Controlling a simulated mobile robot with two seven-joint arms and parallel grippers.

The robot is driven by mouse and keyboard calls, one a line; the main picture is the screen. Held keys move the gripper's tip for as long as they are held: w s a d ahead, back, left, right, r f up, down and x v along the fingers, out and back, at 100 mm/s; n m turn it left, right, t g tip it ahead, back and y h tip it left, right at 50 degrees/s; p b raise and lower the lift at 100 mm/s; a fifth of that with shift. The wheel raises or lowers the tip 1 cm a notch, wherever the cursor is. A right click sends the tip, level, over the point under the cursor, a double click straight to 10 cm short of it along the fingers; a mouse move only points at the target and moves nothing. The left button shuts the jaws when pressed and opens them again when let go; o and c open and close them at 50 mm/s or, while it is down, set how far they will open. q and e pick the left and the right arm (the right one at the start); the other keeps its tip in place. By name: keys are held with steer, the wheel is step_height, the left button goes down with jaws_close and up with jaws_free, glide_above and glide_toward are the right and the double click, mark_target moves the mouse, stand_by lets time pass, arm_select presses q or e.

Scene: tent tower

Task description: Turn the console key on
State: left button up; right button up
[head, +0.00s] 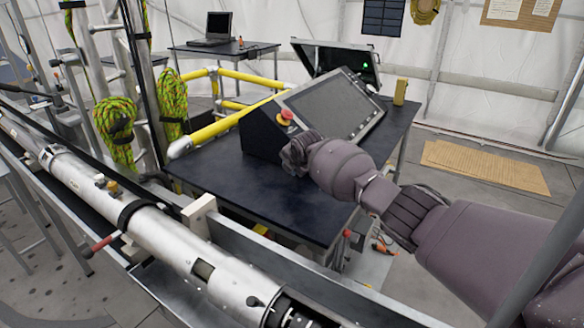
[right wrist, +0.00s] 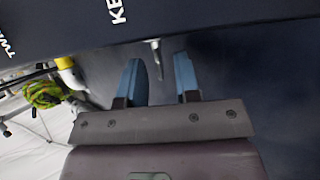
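The console (head: 262,134) is a dark box with a sloped grey screen panel, standing on the dark table in the head view. My right gripper (head: 292,156) is close to the lower front of the console, and my arm hides part of the console there. In the right wrist view, the gripper's two blue fingers (right wrist: 160,80) are apart. A small thin metal piece, which looks like the key (right wrist: 156,55), sticks out from the dark console face between and just beyond the fingertips. White lettering beginning "KE" is printed near it. No contact shows. My left gripper is not in view.
Yellow rails (head: 215,128) run behind the table's left side. A long metal tube (head: 160,232) lies in front of the table (head: 245,205). An open case (head: 340,60) stands behind the console.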

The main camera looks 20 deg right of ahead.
jaws_close()
steer(key=shift+f, duration=0.1)
stand_by(0.4)
steer(key=shift+s+d+f+t+y+b, duration=0.1)
steer(key=shift+t+y+b, duration=0.2)
steer(key=shift+t+y, duration=0.15)
steer(key=shift+f+m+t+y+b, duration=0.3)
steer(key=shift+t+b, duration=0.15)
steer(key=shift+t, duration=0.1)
steer(key=t+b, duration=0.1)
steer(key=t+y+b, duration=0.1)
steer(key=shift+s+d+f+m+b, duration=0.1)
steer(key=shift+s+f+m+b, duration=0.05)
steer(key=shift+f+m+b, duration=0.15)
steer(key=shift+r+m+t+y+b, duration=0.15)
steer(key=shift+m+t+y+b, duration=0.2)
steer(key=shift+t+b, duration=0.35)
steer(key=shift+r, duration=0.15)
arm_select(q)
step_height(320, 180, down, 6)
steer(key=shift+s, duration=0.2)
